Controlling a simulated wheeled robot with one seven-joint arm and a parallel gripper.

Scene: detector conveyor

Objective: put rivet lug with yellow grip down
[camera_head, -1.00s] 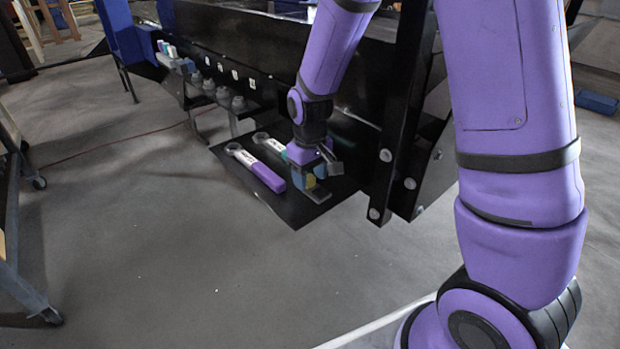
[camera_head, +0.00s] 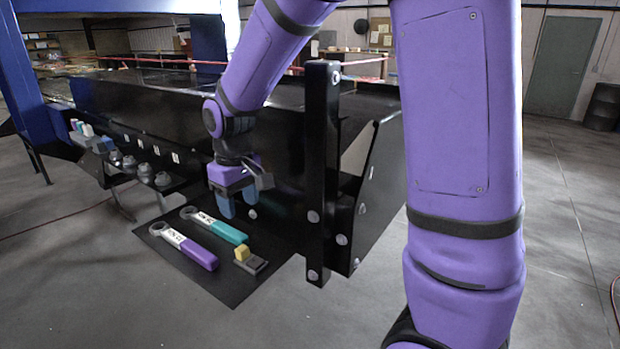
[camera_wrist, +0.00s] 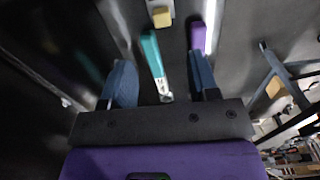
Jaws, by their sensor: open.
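The rivet lug with yellow grip (camera_head: 250,260) rests on the black shelf (camera_head: 205,285), at the shelf's right side in the head view. Its yellow block stands on a dark grey base. In the wrist view its yellow grip (camera_wrist: 161,17) shows at the top, beyond the fingertips. My gripper (camera_head: 238,209) is open and empty, with blue fingers pointing down. It hangs above the shelf, behind and above the lug and apart from it. In the wrist view the two fingers (camera_wrist: 163,85) are spread wide with nothing held between them.
A wrench with a teal handle (camera_head: 229,232) and one with a purple handle (camera_head: 199,253) lie on the shelf left of the lug. Several grey knobs (camera_head: 145,172) line a ledge further left. A black post (camera_head: 321,170) stands right of my gripper.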

